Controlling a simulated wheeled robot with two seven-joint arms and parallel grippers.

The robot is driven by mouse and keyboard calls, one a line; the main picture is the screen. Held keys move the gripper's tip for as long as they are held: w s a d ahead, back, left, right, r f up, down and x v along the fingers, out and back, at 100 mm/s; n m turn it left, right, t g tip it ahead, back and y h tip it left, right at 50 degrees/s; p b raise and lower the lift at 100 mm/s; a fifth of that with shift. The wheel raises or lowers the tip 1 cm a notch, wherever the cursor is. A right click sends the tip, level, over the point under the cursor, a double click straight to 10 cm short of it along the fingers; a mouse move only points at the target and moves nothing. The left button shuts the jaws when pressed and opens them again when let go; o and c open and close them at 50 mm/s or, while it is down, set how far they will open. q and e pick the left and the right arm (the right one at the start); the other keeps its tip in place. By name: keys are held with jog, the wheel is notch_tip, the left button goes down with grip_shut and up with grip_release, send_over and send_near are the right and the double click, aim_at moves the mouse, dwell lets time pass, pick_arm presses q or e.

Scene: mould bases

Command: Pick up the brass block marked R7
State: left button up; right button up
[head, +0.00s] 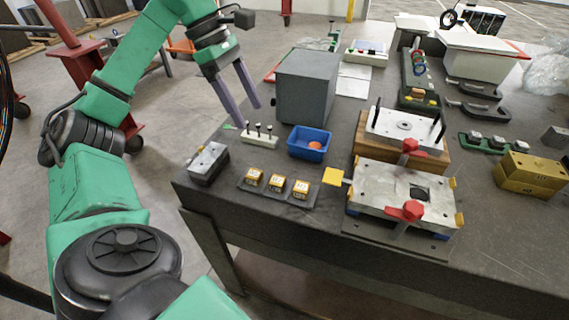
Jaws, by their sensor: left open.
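Several small brass-coloured blocks sit in a row in a dark tray (262,196) near the table's front left: a left one (254,177), a middle one (277,183) and a right one (301,188). Their pale top faces carry dark marks too small to read, so I cannot tell which is R7. A larger brass block (530,174) with holes lies at the far right; its front mark is also unreadable. My left gripper (247,117) is open and empty, above the table's left side, behind the small blocks and left of the grey box. My right gripper is out of view.
A grey box (307,86) stands close right of my left gripper. A white strip with black pins (260,138), a blue bin (309,143) and a steel block (208,163) surround the small blocks. Mould plates with red clamps (404,192) stand to the right.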

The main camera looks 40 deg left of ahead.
pick_arm(q)
notch_tip(320, 180, down, 5)
jog(key=s+b, duration=0.1)
jog(key=b, duration=0.6)
send_near(277, 180)
jog(key=x, duration=0.9)
jog(key=shift+r, duration=0.15)
grip_shut()
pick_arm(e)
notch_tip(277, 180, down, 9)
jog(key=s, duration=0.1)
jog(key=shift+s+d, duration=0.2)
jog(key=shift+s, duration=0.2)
